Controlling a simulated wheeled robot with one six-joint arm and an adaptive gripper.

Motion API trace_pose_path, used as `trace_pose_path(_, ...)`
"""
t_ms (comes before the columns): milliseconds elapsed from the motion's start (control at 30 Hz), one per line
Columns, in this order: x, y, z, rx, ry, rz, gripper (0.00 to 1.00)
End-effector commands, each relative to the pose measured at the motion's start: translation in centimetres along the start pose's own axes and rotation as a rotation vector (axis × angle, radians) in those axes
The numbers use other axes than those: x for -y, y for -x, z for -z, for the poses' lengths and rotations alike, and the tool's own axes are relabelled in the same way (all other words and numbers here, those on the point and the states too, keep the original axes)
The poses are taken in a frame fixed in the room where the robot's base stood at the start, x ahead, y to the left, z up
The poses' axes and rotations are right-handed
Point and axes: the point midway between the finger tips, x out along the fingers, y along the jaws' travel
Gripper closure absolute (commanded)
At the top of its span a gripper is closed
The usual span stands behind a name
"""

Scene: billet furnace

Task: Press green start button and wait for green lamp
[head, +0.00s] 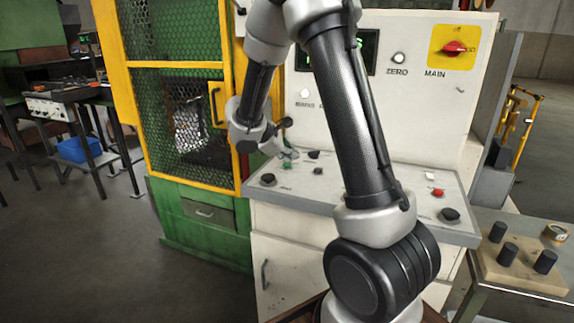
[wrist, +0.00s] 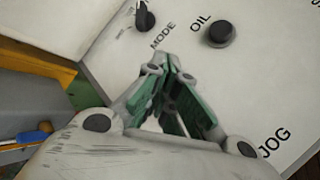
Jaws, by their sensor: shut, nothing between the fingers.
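My gripper (head: 290,154) is low over the left part of the sloping control desk (head: 345,172). In the wrist view its fingers (wrist: 170,70) converge, shut and empty, with green inner faces. A small green spot (head: 287,166) shows just below the gripper in the head view; I cannot tell whether it is the start button or part of a finger. No green button is clear in the wrist view. Contact with the desk cannot be told. No lit green lamp is clear; a pale lamp (head: 399,58) above "ZERO" and another pale lamp (head: 305,93) are on the upright panel.
Near the fingers are a black knob (wrist: 145,20) by "MODE" and a black button (wrist: 220,33) by "OIL". A red button (head: 438,192) and a black knob (head: 450,214) are at the desk's right. A red MAIN switch (head: 453,48) is above. The yellow-framed mesh door (head: 185,65) stands left.

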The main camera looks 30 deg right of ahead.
Motion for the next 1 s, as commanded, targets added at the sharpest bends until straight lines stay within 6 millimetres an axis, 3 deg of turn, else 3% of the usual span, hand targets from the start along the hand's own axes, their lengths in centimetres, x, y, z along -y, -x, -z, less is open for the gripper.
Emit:
trace_pose_path(567,-0.7,1.0,-0.7,-0.001,0.0,-0.001,1.0)
trace_pose_path(1000,-2.9,3.9,-2.8,-0.001,-0.002,-0.002,1.0)
